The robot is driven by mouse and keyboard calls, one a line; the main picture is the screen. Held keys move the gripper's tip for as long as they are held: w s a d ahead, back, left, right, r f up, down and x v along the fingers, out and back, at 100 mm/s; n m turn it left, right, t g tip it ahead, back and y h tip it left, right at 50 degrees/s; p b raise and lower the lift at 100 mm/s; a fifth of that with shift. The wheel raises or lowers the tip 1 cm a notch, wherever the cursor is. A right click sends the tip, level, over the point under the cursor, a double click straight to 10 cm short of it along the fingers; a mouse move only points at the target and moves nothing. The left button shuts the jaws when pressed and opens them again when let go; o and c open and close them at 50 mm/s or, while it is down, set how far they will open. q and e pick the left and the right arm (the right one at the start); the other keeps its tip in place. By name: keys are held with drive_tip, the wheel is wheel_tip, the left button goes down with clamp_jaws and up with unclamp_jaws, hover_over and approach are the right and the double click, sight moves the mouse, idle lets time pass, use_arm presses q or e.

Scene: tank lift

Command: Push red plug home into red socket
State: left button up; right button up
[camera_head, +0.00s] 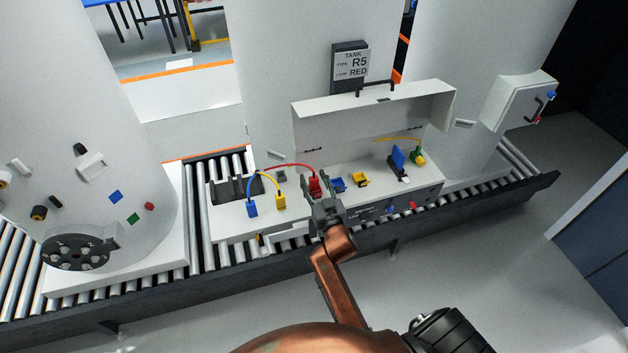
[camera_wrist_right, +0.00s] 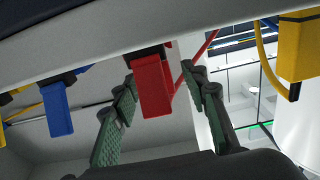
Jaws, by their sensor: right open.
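The red plug (camera_head: 315,186) stands in the white panel box, with a red cable running from it to the left. In the right wrist view the red plug (camera_wrist_right: 153,84) hangs between the two fingers, its dark end up at the pale panel surface. The red socket is hidden behind the plug, so I cannot tell how deep it sits. My right gripper (camera_head: 318,188) is open around the red plug. In the wrist view its fingers (camera_wrist_right: 158,100) stand on both sides of the plug, with gaps showing. My left gripper is not in view.
Beside the red plug are blue (camera_head: 252,208) and yellow (camera_head: 280,201) plugs on the left, and a blue socket (camera_head: 338,185) and yellow socket (camera_head: 360,180) on the right. The raised lid (camera_head: 375,118) stands behind. Rollers (camera_head: 195,230) run under the box.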

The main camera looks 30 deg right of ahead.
drive_tip(key=shift+s, duration=0.1)
drive_tip(key=shift+s+a+f, duration=0.1)
drive_tip(key=shift+s, duration=0.25)
drive_tip(key=v, duration=0.6)
drive_tip(key=shift+s, duration=0.3)
